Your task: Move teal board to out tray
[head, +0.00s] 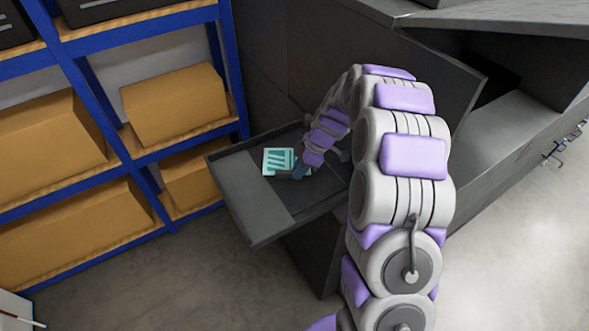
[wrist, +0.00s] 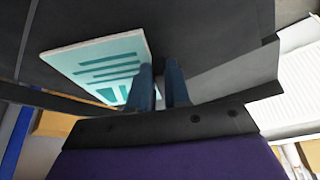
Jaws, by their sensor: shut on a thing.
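The teal board (head: 279,155), a thin pale-edged plate with darker teal bars, is at the dark tray (head: 238,192) that juts from the grey cabinet. I cannot tell whether it touches the tray floor. In the wrist view the teal board (wrist: 97,62) appears tilted, with one edge at my blue fingers. My gripper (head: 298,173) is shut on the board's near right edge; the fingers also show in the wrist view (wrist: 161,84). My arm hides part of the tray. No label shows which tray this is.
A blue shelf rack (head: 238,75) with brown boxes (head: 175,103) stands close on the left. A dark upright panel (head: 265,75) rises behind the tray. A grey bench (head: 500,137) is at right. Bare floor (head: 150,280) lies in front.

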